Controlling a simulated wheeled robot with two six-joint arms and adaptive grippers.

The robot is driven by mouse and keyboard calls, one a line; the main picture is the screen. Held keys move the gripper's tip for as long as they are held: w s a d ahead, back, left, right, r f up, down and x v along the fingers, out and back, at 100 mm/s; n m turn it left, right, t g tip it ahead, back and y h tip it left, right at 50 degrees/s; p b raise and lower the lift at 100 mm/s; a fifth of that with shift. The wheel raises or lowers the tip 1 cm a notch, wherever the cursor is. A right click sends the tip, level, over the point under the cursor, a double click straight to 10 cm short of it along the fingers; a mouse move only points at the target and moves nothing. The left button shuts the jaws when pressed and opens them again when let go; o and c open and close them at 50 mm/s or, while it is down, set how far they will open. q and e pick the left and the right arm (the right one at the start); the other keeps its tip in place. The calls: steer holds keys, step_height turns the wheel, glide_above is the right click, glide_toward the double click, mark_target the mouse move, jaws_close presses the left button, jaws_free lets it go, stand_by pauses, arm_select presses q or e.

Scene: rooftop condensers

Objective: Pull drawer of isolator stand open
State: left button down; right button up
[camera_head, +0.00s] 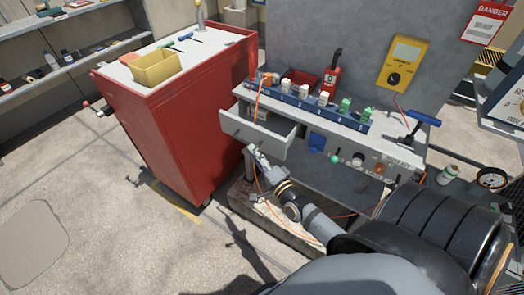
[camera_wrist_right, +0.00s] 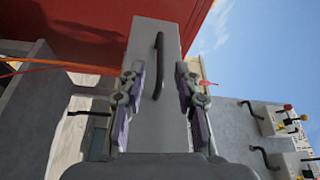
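The isolator stand (camera_head: 395,150) has a grey top and a grey drawer (camera_head: 254,136) at its left end. The drawer is partly out, and part of its inside shows in the head view. In the right wrist view the drawer front (camera_wrist_right: 160,115) fills the middle, with a dark bar handle (camera_wrist_right: 158,66) on it. My right gripper (camera_head: 252,154) is just in front of and below the drawer front. In the wrist view its fingers (camera_wrist_right: 160,98) are spread apart on either side of the handle, with clear gaps. My left gripper is not in view.
A red cabinet (camera_head: 190,120) with a yellow bin (camera_head: 156,68) stands close left of the drawer. Open floor (camera_head: 110,225) lies at front left.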

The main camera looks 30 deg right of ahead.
steer(key=s, duration=0.5)
steer(key=shift+s+f, duration=0.15)
steer(key=shift+s, duration=0.05)
